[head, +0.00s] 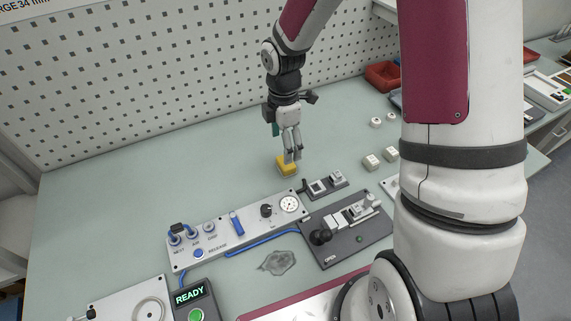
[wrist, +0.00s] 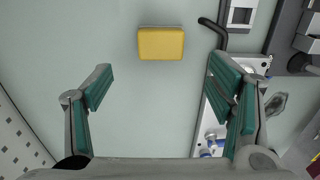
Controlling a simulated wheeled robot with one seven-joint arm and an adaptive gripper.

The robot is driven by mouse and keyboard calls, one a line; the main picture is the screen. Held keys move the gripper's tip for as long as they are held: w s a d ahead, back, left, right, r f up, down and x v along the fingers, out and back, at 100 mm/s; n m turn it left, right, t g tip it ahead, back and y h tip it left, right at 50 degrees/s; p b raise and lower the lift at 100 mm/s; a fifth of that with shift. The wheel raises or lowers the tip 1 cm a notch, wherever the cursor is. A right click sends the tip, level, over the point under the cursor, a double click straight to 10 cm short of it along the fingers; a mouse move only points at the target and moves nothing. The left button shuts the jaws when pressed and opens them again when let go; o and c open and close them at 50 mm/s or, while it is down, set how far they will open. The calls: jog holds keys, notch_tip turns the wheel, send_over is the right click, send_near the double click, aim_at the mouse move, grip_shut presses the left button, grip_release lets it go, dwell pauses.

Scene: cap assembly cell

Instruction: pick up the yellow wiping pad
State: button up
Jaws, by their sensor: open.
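The yellow wiping pad (head: 285,166) lies flat on the pale green bench top in the head view, just behind the control panel. In the wrist view the pad (wrist: 161,44) shows whole, at the top centre, beyond the fingertips. My gripper (head: 293,157) points down at the pad and partly overlaps it in the head view. In the wrist view my gripper (wrist: 158,82) is open, with its green-padded fingers wide apart and nothing between them. I cannot tell the exact height of the fingertips over the bench.
The control panel (head: 218,236) with knobs and a gauge stands in front of the pad. A dark fixture (head: 345,232) and a small dark block holder (head: 325,186) are to the right. A perforated wall (head: 150,80) rises behind. The bench left of the pad is clear.

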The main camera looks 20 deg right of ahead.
jog(key=f, duration=0.8)
jog(key=shift+d+p, duration=0.3)
jog(key=shift+p, duration=0.1)
jog(key=c, duration=1.3)
